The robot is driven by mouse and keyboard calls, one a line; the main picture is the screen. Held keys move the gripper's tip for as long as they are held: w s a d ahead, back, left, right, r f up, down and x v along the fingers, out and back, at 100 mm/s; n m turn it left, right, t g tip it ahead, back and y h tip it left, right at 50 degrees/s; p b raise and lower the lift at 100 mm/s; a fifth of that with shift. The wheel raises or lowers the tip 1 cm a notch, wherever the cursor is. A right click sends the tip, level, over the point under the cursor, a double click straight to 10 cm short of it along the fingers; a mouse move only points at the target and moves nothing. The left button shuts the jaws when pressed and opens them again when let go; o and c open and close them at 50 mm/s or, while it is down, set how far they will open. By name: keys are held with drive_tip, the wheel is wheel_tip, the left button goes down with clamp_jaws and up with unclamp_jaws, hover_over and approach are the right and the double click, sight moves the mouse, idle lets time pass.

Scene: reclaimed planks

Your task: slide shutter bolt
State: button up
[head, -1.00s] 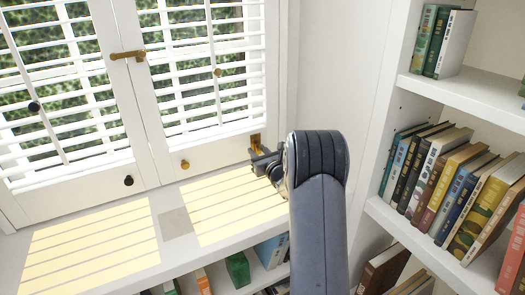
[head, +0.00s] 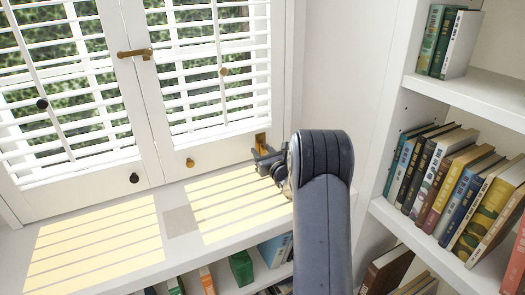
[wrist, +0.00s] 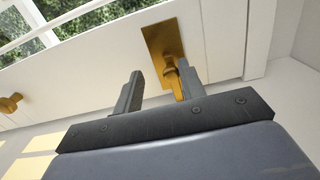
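A brass shutter bolt (head: 261,140) is mounted at the bottom right corner of the right white shutter (head: 221,144). In the wrist view its flat plate (wrist: 158,36) and a downward-pointing brass handle (wrist: 172,76) show. My gripper (head: 265,159) is at the bolt, just below the plate in the head view. In the wrist view my gripper (wrist: 160,84) is open, with its two dark fingers well apart. The handle lies between them in the picture, close to the right finger and partly covered by it. I cannot tell whether they touch.
A brass latch (head: 134,53) joins the two shutters. A brass knob (head: 190,162) and a dark knob (head: 134,178) sit on the lower rails. The window sill (head: 180,221) below is bare. A bookshelf (head: 463,100) with several books stands at the right.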

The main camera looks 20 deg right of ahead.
drive_tip(key=shift+s, duration=0.1)
drive_tip(key=s, duration=0.6)
drive_tip(key=s+a, duration=0.1)
drive_tip(key=s, duration=0.2)
drive_tip(key=shift+s+r+p, duration=0.1)
drive_tip(key=shift+s+p, duration=0.1)
drive_tip(key=shift+p, duration=0.1)
